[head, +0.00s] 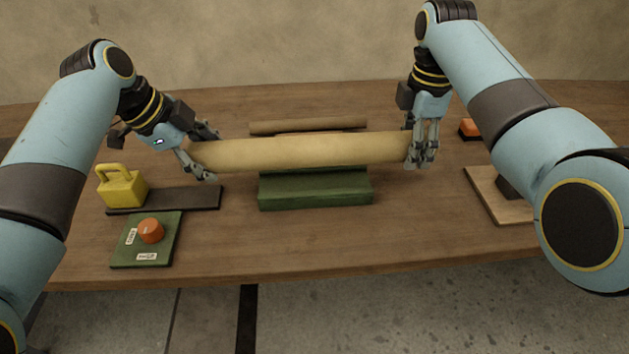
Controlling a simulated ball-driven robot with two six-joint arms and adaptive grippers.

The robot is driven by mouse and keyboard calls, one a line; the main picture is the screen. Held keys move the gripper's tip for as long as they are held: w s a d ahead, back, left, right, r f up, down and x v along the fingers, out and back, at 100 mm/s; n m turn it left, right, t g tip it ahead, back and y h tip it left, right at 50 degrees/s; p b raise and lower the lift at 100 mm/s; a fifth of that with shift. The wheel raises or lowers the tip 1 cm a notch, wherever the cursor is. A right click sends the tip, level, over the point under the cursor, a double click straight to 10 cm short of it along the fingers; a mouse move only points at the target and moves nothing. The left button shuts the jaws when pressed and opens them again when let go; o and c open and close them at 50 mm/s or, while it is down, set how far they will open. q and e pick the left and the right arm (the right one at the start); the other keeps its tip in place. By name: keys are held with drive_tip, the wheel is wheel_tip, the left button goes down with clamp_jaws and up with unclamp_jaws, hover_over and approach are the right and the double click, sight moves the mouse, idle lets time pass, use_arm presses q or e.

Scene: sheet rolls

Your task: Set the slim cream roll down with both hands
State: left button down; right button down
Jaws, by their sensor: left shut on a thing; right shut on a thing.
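The slim cream roll (300,153) lies level across the middle of the head view, held near both ends. My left gripper (208,157) is shut on its left end. My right gripper (422,150) is shut on its right end. A green block (315,190) with a stepped top is below and in front of the roll, and the roll hides part of it. I cannot tell whether the roll touches the block. Another thin brown roll (308,126) lies behind the cream roll, partly hidden by it.
A yellow weight with a handle (122,188) stands on a dark strip (195,198) at left. A green board (135,255) with an orange knob (150,230) lies in front. A wooden board (490,200) and an orange object (470,128) are at right. The table's front middle is clear.

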use_arm(q)
drive_tip(key=shift+f, duration=0.1)
use_arm(e)
drive_tip(key=shift+f, duration=0.1)
